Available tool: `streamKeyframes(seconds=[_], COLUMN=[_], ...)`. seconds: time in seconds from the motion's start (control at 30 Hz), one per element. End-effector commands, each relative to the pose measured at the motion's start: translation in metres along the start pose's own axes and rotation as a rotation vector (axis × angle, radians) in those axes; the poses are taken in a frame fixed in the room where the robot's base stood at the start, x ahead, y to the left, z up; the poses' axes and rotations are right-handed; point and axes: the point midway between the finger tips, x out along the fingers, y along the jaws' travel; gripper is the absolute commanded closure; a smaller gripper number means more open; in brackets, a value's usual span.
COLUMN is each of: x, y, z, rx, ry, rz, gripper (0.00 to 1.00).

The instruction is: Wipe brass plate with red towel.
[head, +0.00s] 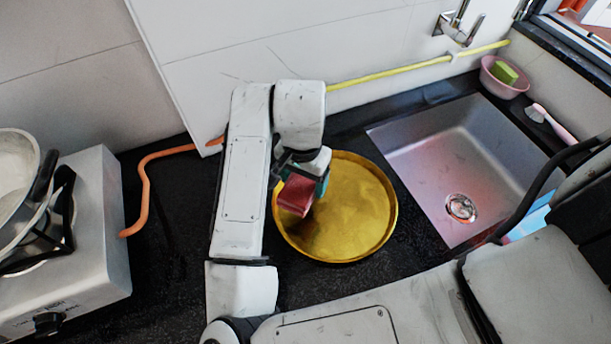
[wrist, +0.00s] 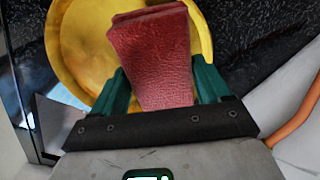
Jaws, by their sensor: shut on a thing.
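The round brass plate (head: 352,207) lies on the black counter between the stove and the sink. Its raised rim also shows in the wrist view (wrist: 72,62). The red towel (head: 296,194) is a folded block over the left part of the plate. My gripper (head: 310,180) is shut on the towel, and its green fingers sit on either side of the towel (wrist: 154,55) in the wrist view. I cannot tell whether the towel touches the plate. The plate's left rim is partly hidden behind my gripper and the towel.
A metal sink (head: 455,150) is set into the counter at the right. A stove (head: 75,240) with a pan (head: 18,175) stands at the left, with an orange hose (head: 145,185). A pink bowl (head: 502,78) with a green sponge (head: 504,72) and a brush (head: 553,122) are behind the sink.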

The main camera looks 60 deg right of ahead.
Motion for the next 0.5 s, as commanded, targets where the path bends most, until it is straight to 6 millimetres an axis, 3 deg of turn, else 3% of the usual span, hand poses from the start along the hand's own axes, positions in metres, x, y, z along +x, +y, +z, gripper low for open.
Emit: streamKeyframes(seconds=[0.23,0.5], x=[-0.004,-0.028], y=[0.0,0.0], z=[0.0,-0.001], rx=[0.0,0.0], ry=[0.0,0.0], rz=[0.0,-0.001], gripper=[0.57,0.57])
